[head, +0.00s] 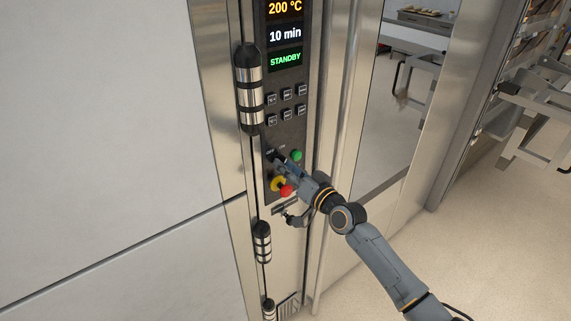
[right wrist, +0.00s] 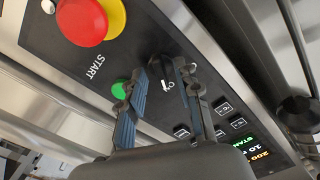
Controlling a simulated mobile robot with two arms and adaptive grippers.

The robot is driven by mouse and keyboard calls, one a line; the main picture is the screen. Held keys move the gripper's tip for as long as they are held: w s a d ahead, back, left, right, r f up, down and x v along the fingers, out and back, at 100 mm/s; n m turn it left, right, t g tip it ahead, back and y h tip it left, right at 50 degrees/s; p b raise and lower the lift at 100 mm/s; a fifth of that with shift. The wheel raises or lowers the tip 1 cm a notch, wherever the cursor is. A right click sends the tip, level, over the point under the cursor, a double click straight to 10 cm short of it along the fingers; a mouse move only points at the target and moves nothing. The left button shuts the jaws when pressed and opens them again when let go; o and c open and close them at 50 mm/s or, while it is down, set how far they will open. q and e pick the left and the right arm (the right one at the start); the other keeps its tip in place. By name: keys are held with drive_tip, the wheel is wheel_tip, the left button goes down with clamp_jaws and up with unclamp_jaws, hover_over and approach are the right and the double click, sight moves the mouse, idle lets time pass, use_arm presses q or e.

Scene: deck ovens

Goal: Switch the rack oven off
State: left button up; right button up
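The rack oven's control panel (head: 287,125) is upright in the middle of the head view. Its display (head: 285,36) reads 200 °C, 10 min and STANDBY in green. A black rotary switch (right wrist: 178,72) with a white pointer mark sits on the panel in the right wrist view. My right gripper (head: 280,160) is at the panel, its fingers apart, one on each side of the switch; it also shows in the right wrist view (right wrist: 174,68). Whether the fingertips touch the switch is hard to tell. In the head view the gripper largely hides the switch. My left gripper is out of view.
A green START button (head: 296,155) is close beside the fingers. A red emergency button on a yellow base (head: 286,190) sits just below. Several small keys (head: 287,105) are above. Door hinges (head: 249,88) stand out at left. Open floor (head: 480,250) lies at right, with a rack (head: 540,100) behind.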

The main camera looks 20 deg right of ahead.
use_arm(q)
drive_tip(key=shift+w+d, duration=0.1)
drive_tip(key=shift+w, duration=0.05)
use_arm(e)
drive_tip(key=shift+w+a, duration=0.25)
drive_tip(key=shift+w, duration=0.2)
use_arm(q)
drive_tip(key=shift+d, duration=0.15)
use_arm(e)
drive_tip(key=shift+c, duration=0.2)
clamp_jaws()
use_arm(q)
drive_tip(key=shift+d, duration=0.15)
